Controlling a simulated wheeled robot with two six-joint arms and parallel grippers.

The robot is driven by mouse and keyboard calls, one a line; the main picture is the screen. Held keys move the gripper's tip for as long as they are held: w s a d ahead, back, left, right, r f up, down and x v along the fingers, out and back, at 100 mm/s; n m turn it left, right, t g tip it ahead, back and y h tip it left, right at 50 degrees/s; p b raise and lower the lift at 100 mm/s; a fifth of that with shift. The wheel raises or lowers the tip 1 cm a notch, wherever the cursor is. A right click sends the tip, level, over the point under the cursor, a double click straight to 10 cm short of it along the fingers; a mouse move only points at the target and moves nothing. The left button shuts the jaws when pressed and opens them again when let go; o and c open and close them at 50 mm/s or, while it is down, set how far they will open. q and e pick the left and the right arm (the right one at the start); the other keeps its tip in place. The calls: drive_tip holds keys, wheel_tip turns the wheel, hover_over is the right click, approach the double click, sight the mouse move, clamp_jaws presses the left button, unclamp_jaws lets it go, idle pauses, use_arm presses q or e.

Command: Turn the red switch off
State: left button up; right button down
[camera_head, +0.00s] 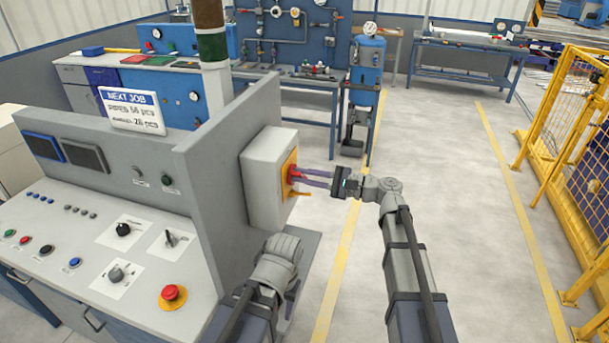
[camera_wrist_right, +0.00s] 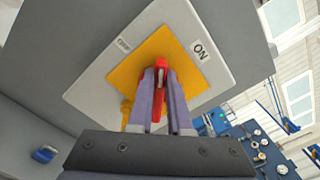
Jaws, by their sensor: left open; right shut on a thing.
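The red switch (camera_head: 293,173) sits on a yellow plate (camera_head: 287,186) on the side of a light grey box (camera_head: 262,165). In the right wrist view its red handle (camera_wrist_right: 161,90) stands between my fingers, and the ON label (camera_wrist_right: 201,51) is up and to its right. A smaller label (camera_wrist_right: 124,44) at upper left is not legible. My right gripper (camera_head: 304,178) is shut on the switch handle. My left gripper (camera_head: 277,262) is low beside the console, apart from the switch; its fingers are hard to make out.
The control console (camera_head: 110,240) with its knobs and red emergency button (camera_head: 172,296) stands at left. Its upright panel (camera_head: 215,165) carries the grey box. Open floor (camera_head: 450,190) lies to the right, before a yellow fence (camera_head: 575,150). A blue tank (camera_head: 366,70) stands behind.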

drive_tip(key=shift+s+a+f+n+b, duration=0.15)
drive_tip(key=shift+f+n+b, duration=0.15)
drive_tip(key=shift+n, duration=1.15)
drive_tip(key=shift+s+d+f+n+b, duration=0.1)
drive_tip(key=shift+f+n+b, duration=0.15)
drive_tip(key=shift+n, duration=1.15)
drive_tip(key=shift+s+a+f+n+b, duration=0.1)
drive_tip(key=shift+s+f+n+b, duration=0.15)
drive_tip(key=shift+n, duration=1.2)
drive_tip(key=shift+w+f+n, duration=0.1)
drive_tip(key=shift+n, duration=0.2)
drive_tip(key=c, duration=0.8)
unclamp_jaws()
drive_tip(key=shift+c, duration=0.2)
drive_tip(key=v, duration=0.8)
drive_tip(key=shift+w, duration=0.1)
